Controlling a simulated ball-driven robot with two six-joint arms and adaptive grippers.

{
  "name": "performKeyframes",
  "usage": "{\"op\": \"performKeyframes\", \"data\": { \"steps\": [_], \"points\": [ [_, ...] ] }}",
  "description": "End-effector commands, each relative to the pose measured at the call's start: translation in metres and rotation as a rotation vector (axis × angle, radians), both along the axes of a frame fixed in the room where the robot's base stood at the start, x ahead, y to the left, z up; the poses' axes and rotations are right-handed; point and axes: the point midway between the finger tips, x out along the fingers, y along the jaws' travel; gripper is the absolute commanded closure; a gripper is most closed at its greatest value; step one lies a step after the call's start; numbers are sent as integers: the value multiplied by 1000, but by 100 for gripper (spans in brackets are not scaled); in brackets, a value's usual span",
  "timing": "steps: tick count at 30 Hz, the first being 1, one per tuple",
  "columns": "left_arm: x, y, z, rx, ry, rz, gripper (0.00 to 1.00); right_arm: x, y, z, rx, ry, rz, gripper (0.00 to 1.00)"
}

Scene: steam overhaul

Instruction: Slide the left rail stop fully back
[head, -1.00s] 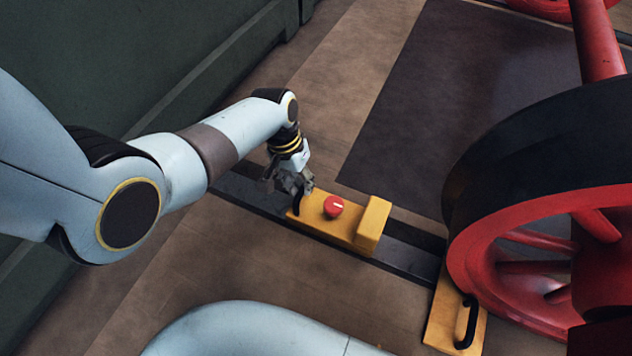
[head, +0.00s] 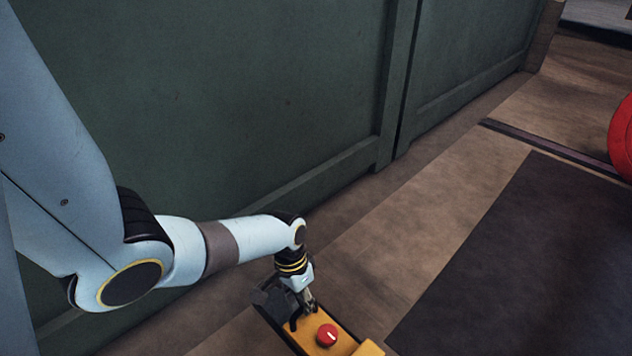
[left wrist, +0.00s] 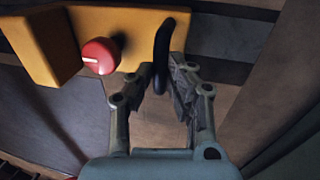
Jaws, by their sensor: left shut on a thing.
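The left rail stop (head: 345,342) is a yellow block with a raised end, a red knob (head: 327,335) with a white mark, and a black handle (head: 293,322). It sits low in the head view, its near part cut off by the bottom edge. My left gripper (head: 308,302) is at the handle end. In the left wrist view the stop (left wrist: 118,22) is at the top, with the red knob (left wrist: 100,56) left of the handle. My left gripper (left wrist: 161,75) is shut on the black handle (left wrist: 162,52) there. My right gripper is not in view.
The dark rail (head: 266,296) shows for a short length beyond the handle end. A green panelled wall (head: 250,110) stands behind my left arm. A dark floor mat (head: 510,265) lies to the right, and a red wheel edge (head: 622,140) shows at far right.

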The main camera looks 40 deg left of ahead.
Motion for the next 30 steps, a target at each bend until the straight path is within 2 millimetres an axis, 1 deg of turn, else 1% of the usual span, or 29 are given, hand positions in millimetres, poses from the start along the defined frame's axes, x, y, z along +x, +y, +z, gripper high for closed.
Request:
{"op": "performKeyframes", "data": {
  "steps": [1,7,19,20,24,30],
  "points": [
    [0,7,-1,6,0,1,100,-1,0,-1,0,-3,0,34],
    [0,17,-1,4,-2,2,100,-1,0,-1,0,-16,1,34],
    [1,19,0,3,-2,2,100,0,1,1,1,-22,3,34],
    [1,18,0,3,-2,2,80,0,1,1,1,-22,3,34],
    [1,18,0,2,-1,1,62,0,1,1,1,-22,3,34],
    [1,17,0,1,-1,1,62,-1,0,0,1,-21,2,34]
  ]
}}
